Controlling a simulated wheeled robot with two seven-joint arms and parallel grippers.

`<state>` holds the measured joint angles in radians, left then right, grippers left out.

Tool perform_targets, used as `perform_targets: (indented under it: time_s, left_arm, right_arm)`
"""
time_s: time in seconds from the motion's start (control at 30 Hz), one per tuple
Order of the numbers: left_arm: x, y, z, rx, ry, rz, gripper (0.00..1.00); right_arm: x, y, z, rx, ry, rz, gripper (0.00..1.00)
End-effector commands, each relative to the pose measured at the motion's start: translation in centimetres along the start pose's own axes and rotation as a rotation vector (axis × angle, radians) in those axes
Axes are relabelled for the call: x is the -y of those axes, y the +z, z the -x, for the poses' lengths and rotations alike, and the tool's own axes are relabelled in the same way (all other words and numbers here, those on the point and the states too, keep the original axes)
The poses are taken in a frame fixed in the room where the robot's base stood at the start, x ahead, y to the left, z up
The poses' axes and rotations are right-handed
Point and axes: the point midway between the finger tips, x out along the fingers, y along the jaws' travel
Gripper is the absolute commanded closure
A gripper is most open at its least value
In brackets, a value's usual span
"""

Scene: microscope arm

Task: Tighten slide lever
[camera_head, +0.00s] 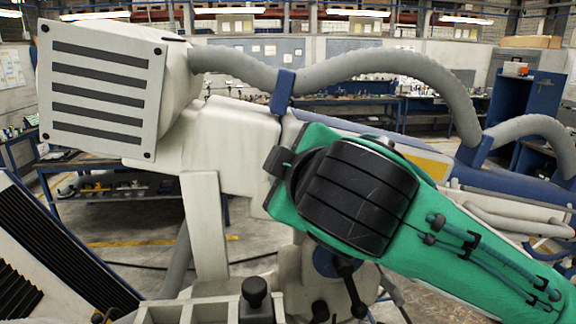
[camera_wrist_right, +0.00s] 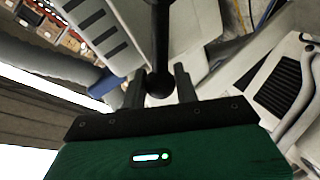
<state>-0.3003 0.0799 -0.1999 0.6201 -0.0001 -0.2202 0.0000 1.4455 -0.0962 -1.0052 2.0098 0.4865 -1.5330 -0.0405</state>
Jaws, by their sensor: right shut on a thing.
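The slide lever (camera_wrist_right: 161,35) is a thin black rod with a round ball end (camera_wrist_right: 160,84) in the right wrist view. My right gripper (camera_wrist_right: 160,72) has its two dark fingers on either side of that ball end and is shut on it. The rod runs away from the fingers toward the top of the picture. In the head view my green right arm and its black wrist joint cover the fingers and this grip. A black lever (camera_head: 352,288) shows just below the wrist; I cannot tell whether it is the same one. My left gripper is not in view.
A large pale microscope arm with a slotted end box (camera_head: 98,92) fills the upper left. A grey corrugated hose (camera_head: 395,62) arches above my right arm. A black knob (camera_head: 254,291) stands at the bottom. Ribbed black panels (camera_head: 60,250) sit at the lower left.

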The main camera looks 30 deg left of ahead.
Motion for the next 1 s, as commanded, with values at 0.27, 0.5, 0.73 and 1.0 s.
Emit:
perform_targets:
  time_s: [0.27,0.5,0.73,1.0]
  left_arm:
    - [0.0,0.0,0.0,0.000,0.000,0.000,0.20]
    - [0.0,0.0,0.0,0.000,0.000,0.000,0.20]
    - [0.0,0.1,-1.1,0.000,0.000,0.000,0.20]
    - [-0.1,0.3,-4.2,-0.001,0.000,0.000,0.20]
  right_arm:
    - [0.2,0.0,0.0,-0.001,-0.004,-0.001,0.52]
    - [0.1,0.0,0.0,-0.001,-0.002,-0.001,0.49]
    - [0.3,0.1,1.4,-0.004,0.001,-0.001,0.49]
    - [0.5,0.2,7.2,-0.005,0.002,0.001,0.49]
